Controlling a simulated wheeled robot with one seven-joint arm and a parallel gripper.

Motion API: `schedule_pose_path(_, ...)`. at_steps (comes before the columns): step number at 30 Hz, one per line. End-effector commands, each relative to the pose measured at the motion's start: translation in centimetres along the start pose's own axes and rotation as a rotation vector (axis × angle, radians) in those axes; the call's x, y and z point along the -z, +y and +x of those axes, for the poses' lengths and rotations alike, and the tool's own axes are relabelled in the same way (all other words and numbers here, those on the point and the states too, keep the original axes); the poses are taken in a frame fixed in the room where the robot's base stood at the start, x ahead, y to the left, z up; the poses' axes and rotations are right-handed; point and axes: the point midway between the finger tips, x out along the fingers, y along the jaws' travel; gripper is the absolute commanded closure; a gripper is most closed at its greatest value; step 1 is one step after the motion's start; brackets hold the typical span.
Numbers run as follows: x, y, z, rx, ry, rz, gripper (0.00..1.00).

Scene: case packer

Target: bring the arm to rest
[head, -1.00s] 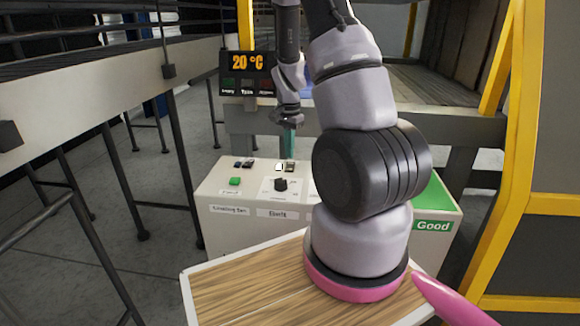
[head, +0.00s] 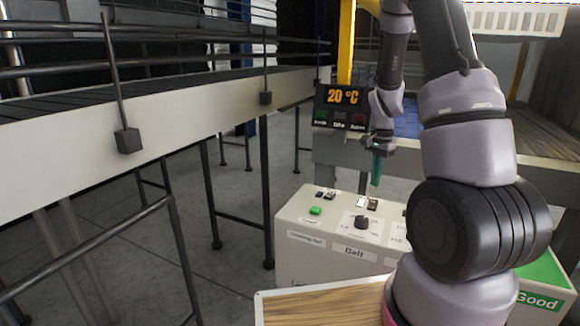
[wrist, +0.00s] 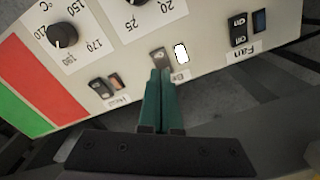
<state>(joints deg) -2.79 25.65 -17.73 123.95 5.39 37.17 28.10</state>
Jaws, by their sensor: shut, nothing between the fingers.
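My gripper (head: 376,170) has green fingers and hangs pointing down above the back edge of the white control panel (head: 335,272) in the head view. In the wrist view my gripper (wrist: 160,78) is shut and empty. Its fingertips appear just in front of a small rocker switch (wrist: 160,58) beside a lit white lamp (wrist: 181,53). Whether the tips touch the panel cannot be told. My arm stands bent at the right of the head view.
The panel carries a black knob (head: 361,222) and a green button (head: 315,211). A display reading 20 °C (head: 343,97) stands behind it. A railed conveyor (head: 200,108) runs along the left. A wooden board (head: 325,308) lies in front. Grey floor is open between the conveyor legs.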

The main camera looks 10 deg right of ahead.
Motion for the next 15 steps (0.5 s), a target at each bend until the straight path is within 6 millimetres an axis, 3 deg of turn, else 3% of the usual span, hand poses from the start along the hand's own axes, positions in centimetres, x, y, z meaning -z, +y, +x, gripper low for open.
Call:
schedule_pose_path(4, -1.4, -0.5, -3.8, 0.066, 0.002, -0.05, 1.0)
schedule_pose_path(8, -3.9, -0.5, -9.2, 0.16, 0.013, -0.136, 1.0)
schedule_pose_path(15, -9.1, 1.6, -18.3, 0.321, 0.07, -0.323, 1.0)
